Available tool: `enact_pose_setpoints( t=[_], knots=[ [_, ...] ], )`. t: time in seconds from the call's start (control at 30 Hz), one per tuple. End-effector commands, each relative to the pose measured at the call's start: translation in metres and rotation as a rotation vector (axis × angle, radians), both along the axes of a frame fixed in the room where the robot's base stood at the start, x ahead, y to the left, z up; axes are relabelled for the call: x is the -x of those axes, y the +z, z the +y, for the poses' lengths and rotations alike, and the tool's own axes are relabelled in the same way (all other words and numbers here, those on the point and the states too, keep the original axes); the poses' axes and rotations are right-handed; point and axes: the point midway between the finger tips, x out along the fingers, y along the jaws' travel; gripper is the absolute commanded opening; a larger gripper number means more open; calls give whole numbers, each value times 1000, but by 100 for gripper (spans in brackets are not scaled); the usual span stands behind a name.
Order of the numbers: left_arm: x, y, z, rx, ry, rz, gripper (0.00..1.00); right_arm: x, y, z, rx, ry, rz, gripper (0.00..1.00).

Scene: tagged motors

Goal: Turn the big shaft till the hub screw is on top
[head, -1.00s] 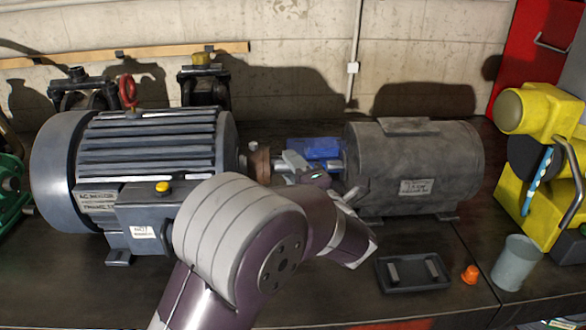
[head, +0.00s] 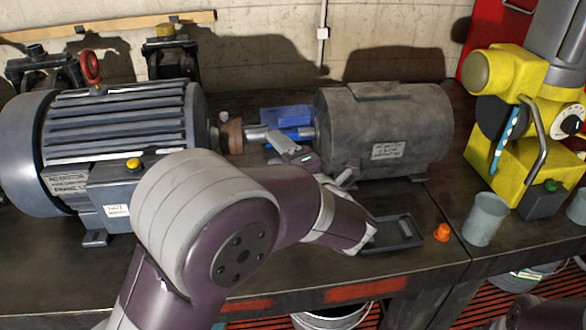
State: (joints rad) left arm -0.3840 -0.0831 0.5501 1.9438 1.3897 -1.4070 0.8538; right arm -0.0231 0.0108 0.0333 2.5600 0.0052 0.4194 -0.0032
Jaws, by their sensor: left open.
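The large grey-blue motor (head: 125,135) stands at the left of the bench. Its shaft end carries a rusty brown hub (head: 233,136). A small pale piece (head: 225,116) shows at the hub's top edge; I cannot tell if it is the hub screw. A bright shaft (head: 256,134) shows between the hub and the smaller grey motor (head: 382,130). My left gripper (head: 285,143) is open, in front of this shaft and right of the hub, apart from the hub. My arm hides part of the large motor's front. My right gripper is out of view.
A blue block (head: 287,119) lies behind the shaft. A black tray (head: 402,232), orange cap (head: 442,232) and grey cup (head: 486,218) are at the front right, before a yellow machine (head: 490,155). A bucket (head: 335,318) is below the bench edge.

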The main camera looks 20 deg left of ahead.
Motion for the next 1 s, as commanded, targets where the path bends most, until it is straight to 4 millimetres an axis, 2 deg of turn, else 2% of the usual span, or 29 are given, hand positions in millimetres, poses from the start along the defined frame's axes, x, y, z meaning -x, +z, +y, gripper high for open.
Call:
enact_pose_setpoints(
  t=[0.1, 0.3, 0.83, 0.9, 1.0],
  knots=[
    [18, -1, -27, 0, -7, 1, 58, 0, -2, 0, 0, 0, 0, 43],
    [38, -1, -52, -1, -2, 3, 58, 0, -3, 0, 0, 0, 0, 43],
    [41, 1, -56, 0, 1, 2, 58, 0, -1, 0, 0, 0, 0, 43],
    [41, 11, -56, 0, 1, 2, 58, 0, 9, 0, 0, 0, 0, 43],
    [41, 37, -56, 0, 1, 2, 58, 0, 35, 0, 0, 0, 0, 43]
  ],
)
